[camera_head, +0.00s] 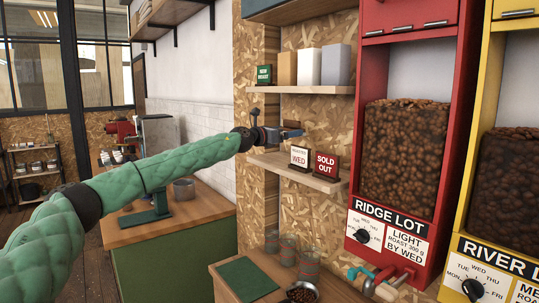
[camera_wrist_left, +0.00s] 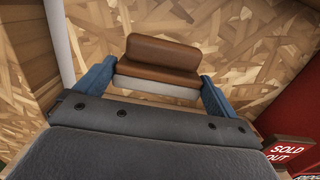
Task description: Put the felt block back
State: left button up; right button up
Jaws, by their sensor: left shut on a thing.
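The felt block (camera_wrist_left: 165,50) is brown with a pale strip along its lower side. It sits between the two blue fingers of my left gripper (camera_wrist_left: 158,74) in the left wrist view. In the head view my left gripper (camera_head: 291,133) is shut on it, in front of the wood-chip wall, above the lower shelf (camera_head: 278,166) and below the upper shelf (camera_head: 320,90). The block is hard to make out in the head view. My right gripper is not in view.
A white sign (camera_head: 300,157) and a red SOLD OUT sign (camera_head: 326,166) stand on the lower shelf, close to my left gripper. Bags and a green sign (camera_head: 264,74) stand on the upper shelf. A red bean dispenser (camera_head: 372,24) is at the right.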

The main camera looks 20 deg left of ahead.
pick_arm(q)
jog(key=p, duration=0.3)
send_over(266, 158)
jog(key=f, duration=0.6)
jog(key=shift+s+d, duration=0.15)
jog(key=shift+s, duration=0.05)
jog(key=shift+f, duration=0.4)
notch_tip(266, 158, down, 2)
jog(key=shift+s+f+p, duration=0.1)
jog(key=shift+p, duration=0.6)
jog(key=shift+f, duration=0.6)
jog(key=o, duration=0.7)
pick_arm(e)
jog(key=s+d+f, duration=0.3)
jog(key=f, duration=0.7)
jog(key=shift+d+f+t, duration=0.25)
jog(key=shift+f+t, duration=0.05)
